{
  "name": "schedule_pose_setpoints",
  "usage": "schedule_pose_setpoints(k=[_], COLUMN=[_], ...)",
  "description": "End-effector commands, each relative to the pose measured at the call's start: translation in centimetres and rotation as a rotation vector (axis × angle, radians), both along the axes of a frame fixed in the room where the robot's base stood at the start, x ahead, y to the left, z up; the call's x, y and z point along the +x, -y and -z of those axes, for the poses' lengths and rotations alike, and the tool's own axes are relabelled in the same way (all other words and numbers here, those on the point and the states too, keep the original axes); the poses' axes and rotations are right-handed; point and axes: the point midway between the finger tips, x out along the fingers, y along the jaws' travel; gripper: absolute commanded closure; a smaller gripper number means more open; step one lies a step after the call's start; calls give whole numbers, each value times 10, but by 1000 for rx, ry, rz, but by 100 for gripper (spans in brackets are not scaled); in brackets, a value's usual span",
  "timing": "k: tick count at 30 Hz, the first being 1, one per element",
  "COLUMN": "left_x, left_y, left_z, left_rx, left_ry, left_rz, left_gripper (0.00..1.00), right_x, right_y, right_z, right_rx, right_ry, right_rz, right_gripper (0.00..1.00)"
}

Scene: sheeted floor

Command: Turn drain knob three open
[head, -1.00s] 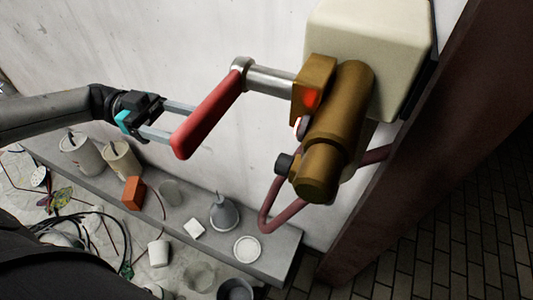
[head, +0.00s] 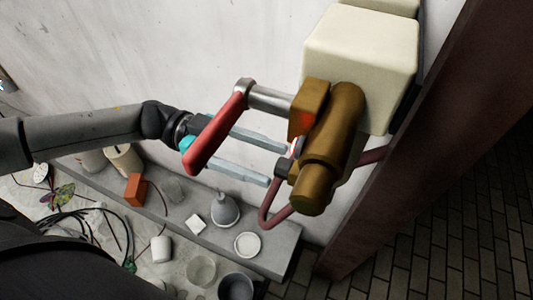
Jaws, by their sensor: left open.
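A brass valve body (head: 328,150) sits under a cream box on the wall, with a red-gripped crank handle (head: 215,132) reaching out to its left. A small dark knob (head: 284,167) sticks out of the valve's lower left side. No number shows on it. My left gripper (head: 278,166) is open, its two long fingers pointing right. They pass behind the red grip, and their tips are near the dark knob, one above and one below it in the picture. I cannot tell whether they touch it. My right gripper is out of view.
The cream box (head: 360,60) is above the valve. A reddish pipe (head: 268,215) bends below it. A grey ledge (head: 270,262) holds a funnel (head: 224,210), an orange block (head: 135,189) and cups. A dark red post (head: 400,160) stands to the right.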

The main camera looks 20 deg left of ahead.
Motion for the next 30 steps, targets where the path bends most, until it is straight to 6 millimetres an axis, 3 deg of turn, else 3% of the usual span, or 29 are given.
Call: schedule_pose_setpoints(k=[12, 30], left_x=[0, 0], left_y=[10, 9], left_z=[0, 0], left_rx=[0, 0], left_ry=[1, 1], left_rz=[0, 0], left_gripper=[31, 97], right_x=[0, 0], right_y=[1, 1], right_z=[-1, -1], right_rx=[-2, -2], right_ry=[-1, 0], right_rz=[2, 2], right_gripper=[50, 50])
